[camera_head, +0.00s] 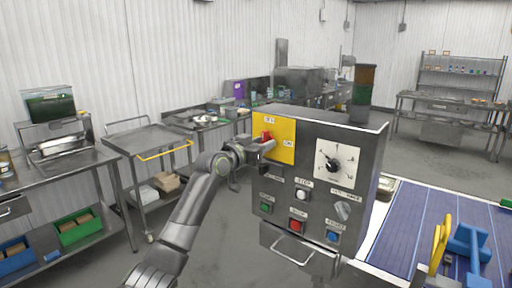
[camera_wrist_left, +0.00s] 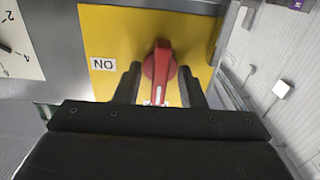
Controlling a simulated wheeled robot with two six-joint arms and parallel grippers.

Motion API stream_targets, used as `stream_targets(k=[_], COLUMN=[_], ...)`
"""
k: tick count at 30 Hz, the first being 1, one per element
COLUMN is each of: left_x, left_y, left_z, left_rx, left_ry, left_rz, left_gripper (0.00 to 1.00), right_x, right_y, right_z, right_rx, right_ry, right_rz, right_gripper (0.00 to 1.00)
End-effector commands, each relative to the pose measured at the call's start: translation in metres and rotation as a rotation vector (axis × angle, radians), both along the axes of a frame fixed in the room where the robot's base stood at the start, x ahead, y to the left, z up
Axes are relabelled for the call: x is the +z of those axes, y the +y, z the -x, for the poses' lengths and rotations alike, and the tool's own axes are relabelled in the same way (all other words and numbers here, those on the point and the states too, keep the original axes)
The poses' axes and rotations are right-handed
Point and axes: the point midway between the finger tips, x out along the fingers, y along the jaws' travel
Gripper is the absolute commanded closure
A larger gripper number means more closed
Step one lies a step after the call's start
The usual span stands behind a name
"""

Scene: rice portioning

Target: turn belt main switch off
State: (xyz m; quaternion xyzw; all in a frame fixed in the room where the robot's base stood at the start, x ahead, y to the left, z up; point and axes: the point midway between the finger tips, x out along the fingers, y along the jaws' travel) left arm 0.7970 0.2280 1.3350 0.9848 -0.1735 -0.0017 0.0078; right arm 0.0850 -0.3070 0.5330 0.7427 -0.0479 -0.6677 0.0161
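The belt's grey control box (camera_head: 336,140) stands right of centre in the head view. Its yellow plate (camera_head: 288,153) carries the red main switch (camera_head: 267,136), with a white label above it and an ON label to its right. In the left wrist view the red switch handle (camera_wrist_left: 160,68) lies roughly upright on the picture, with the ON label, upside down, to its left. My left gripper (camera_wrist_left: 160,88) has one finger on each side of the handle, with narrow yellow gaps showing. Contact at the handle's lower end is hard to tell. My right gripper is out of view.
The box also has a dial (camera_head: 335,160), push buttons and a front handle (camera_head: 292,250). The blue belt (camera_head: 415,215) runs at right with yellow and blue tools on it. A steel cart (camera_head: 145,140) stands behind my left arm. Floor is open behind the box.

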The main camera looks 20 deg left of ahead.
Motion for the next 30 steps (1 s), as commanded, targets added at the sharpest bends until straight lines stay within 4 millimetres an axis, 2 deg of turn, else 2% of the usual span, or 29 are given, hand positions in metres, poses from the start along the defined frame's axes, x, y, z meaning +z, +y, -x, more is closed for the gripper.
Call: stream_targets(k=[8,30], left_x=[-0.002,-0.003], left_y=[0.009,0.052], left_z=[0.02,0.141], left_rx=[0.002,0.002], left_ry=[-0.003,0.0], left_rz=[-0.003,-0.005], left_gripper=[0.64,0.64], right_x=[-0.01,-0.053], right_y=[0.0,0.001], right_z=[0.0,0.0], right_rx=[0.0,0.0], right_ry=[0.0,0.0], right_rz=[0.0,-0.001], right_gripper=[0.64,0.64])
